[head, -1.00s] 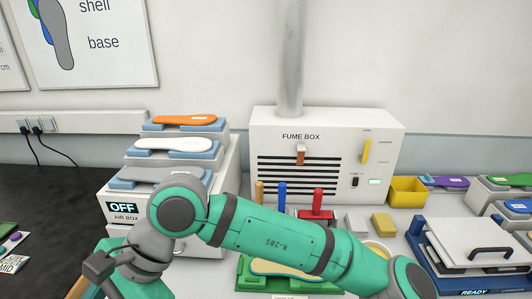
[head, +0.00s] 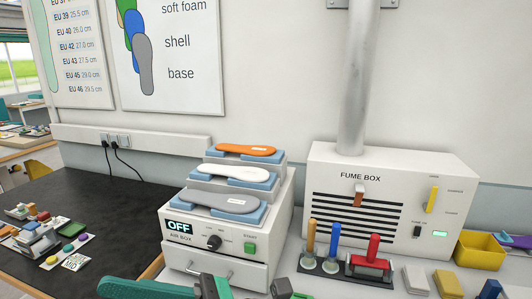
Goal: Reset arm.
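The white air box (head: 190,262) reads OFF and carries orange, white and grey insoles on stepped blue rests. Right of it stand handled tools (head: 333,247), the fume box (head: 408,165) and a yellow bin (head: 480,252). A black worktop (head: 110,210) on the left has clear room.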

